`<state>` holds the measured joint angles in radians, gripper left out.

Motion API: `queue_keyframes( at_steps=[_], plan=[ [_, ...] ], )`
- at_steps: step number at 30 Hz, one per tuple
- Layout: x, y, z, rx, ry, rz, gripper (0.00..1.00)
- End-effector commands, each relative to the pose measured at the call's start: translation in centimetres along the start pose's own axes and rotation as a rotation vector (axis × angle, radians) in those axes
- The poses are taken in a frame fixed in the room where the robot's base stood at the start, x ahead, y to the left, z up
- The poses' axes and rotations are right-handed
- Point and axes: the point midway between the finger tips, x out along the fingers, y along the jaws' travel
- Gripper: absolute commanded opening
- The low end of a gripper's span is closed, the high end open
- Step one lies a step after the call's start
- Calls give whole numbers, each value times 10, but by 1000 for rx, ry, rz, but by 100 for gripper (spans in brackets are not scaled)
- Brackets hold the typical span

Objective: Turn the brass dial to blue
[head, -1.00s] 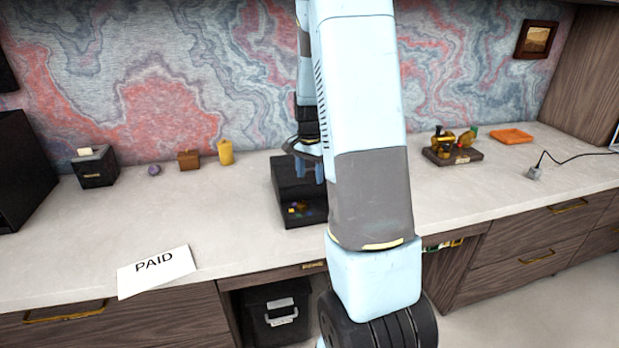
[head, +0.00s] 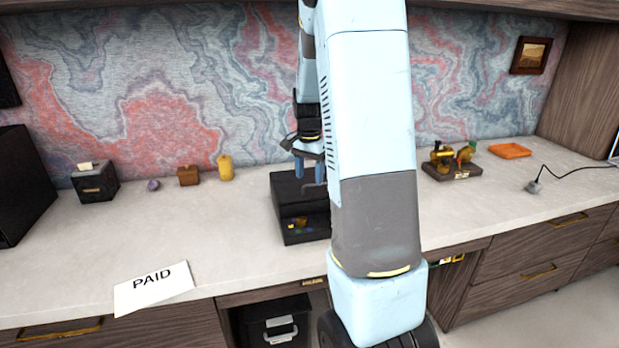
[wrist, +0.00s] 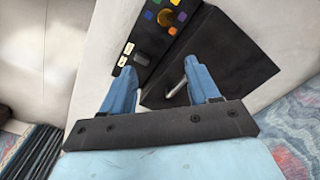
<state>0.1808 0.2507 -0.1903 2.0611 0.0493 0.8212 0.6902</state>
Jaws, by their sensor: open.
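The brass dial (wrist: 166,17) is on the sloped face of a black box, near the top edge of the wrist view. Small coloured squares surround it, among them a blue square (wrist: 148,15) on its left. I cannot tell which colour the dial points at. In the head view the black box (head: 287,192) stands on the desk, partly behind my arm, with the dial (head: 300,222) small on its front. My gripper (wrist: 160,67) is open and empty, apart from the dial. In the head view my gripper (head: 311,180) is over the back part of the box.
A metal lever (wrist: 176,88) and a dark knob (wrist: 141,59) with pale labels are on the box, close to my fingers. A PAID card (head: 154,288) lies at the front left. A brass ornament (head: 445,160) stands right.

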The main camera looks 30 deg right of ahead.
Motion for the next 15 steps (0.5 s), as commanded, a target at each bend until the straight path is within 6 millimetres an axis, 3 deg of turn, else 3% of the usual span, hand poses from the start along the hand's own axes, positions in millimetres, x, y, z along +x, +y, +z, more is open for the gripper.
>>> queue_keyframes(
  at_steps=[15],
  plan=[
    [-8,0,0,0,1,0,60]
  ],
)
